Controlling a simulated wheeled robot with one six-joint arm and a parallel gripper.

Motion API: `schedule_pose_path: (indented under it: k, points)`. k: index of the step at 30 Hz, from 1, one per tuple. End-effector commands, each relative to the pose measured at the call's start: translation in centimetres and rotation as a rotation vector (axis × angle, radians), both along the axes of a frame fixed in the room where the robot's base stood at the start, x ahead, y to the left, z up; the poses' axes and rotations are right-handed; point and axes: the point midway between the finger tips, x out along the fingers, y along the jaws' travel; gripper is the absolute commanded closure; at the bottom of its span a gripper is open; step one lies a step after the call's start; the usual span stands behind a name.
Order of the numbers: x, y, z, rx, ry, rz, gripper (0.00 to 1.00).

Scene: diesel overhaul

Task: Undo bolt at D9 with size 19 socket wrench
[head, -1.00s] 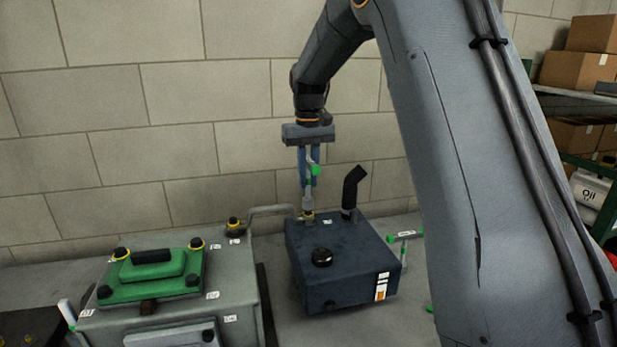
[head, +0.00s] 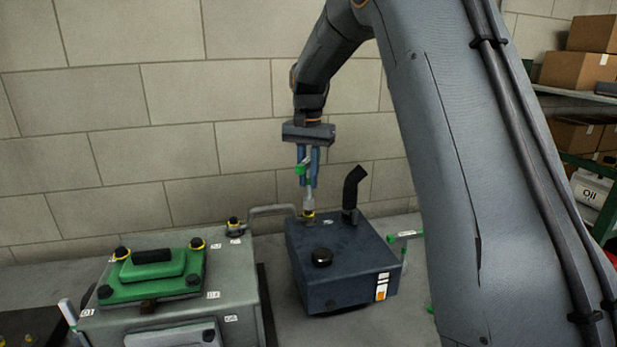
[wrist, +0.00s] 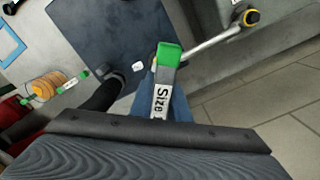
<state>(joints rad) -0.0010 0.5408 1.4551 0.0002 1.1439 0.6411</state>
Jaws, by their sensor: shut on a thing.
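My gripper (head: 308,184) is shut on a socket wrench (head: 308,201) and holds it upright. The wrench has a pale shaft and a green-ended handle, which points left between the blue fingers. Its lower end meets a yellow-collared bolt (head: 308,215) at the back left of the dark blue tank (head: 345,262), where a grey pipe ends. In the wrist view the wrench (wrist: 162,92) shows its green end and a label reading "Size"; the number is hidden. The bolt under the socket is hidden there. I cannot read its position label.
A grey pipe (head: 272,209) runs from the tank to another yellow-collared bolt (head: 234,224) on a grey engine block (head: 245,275) with a green cover (head: 155,276). A black bent pipe (head: 352,190) rises close right of the wrench. The wall stands close behind.

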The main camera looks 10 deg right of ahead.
Motion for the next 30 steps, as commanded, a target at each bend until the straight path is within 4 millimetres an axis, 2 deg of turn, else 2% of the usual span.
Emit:
schedule_pose_path:
  k: [30]
  points:
    - [0.04,0.13,0.06,0.000,0.000,-0.736,1.00]
